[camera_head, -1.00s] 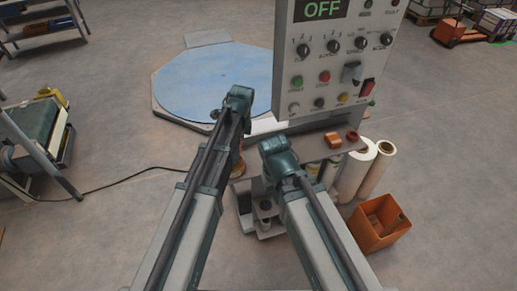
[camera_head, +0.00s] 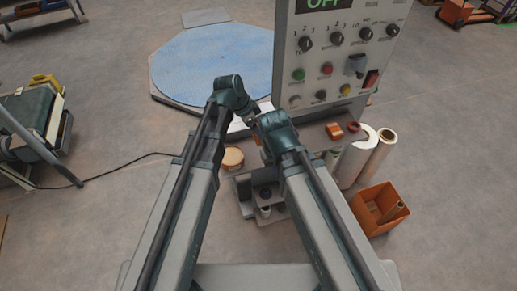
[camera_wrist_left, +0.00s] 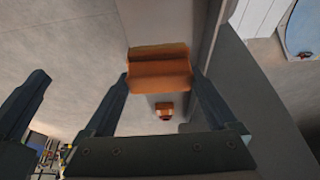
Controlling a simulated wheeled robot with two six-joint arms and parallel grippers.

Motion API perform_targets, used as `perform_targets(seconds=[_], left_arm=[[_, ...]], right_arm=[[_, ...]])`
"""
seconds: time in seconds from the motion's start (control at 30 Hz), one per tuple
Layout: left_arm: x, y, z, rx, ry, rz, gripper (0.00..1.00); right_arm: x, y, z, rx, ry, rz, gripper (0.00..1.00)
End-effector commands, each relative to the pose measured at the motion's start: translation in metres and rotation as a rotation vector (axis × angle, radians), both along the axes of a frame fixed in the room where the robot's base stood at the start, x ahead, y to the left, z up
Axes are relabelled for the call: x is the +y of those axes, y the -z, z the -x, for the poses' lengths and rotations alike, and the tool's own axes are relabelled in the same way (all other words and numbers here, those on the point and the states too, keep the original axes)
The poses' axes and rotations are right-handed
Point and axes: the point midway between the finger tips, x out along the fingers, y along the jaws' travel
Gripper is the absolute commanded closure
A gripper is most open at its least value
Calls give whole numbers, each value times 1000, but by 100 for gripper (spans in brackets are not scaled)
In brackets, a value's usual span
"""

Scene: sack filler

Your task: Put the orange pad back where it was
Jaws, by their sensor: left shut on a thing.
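My left gripper (camera_head: 254,126) is mostly hidden by my own wrists in the head view. A bit of orange shows there, between the two arm ends. In the left wrist view the left gripper (camera_wrist_left: 158,95) is shut on an orange pad (camera_wrist_left: 158,72), a blocky piece between its two fingertips. My right arm's end is beside it, and its gripper jaws cannot be made out. An orange piece (camera_head: 334,131) and a red piece (camera_head: 353,128) sit on the grey ledge (camera_head: 312,136) under the control panel.
The control panel (camera_head: 345,60) with knobs and buttons stands ahead, its display reading OFF. White rolls (camera_head: 357,158) and an orange bin (camera_head: 376,212) stand right. A blue-topped platform (camera_head: 205,65) lies behind. A cable crosses the floor at left.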

Motion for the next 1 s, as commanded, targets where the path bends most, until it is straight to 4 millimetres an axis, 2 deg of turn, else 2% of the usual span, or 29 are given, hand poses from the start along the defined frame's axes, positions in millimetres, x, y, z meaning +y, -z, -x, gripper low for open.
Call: perform_targets(seconds=[0.03, 0.23, 0.57, 0.9, 1.0], left_arm=[[0, 12, 0, 0, 0, 0, 68], [0, 40, 0, 0, 1, -1, 68], [0, 48, 0, 0, 1, -1, 68], [0, 89, 0, 0, 1, -1, 68], [0, 90, 0, 0, 1, -1, 68]], right_arm=[[0, 12, 0, 0, 0, 0, 100], [0, 40, 0, 0, 0, 0, 100], [0, 47, 0, 0, 0, 0, 100], [0, 89, 0, 0, 0, 0, 100], [0, 90, 0, 0, 0, 0, 100]])
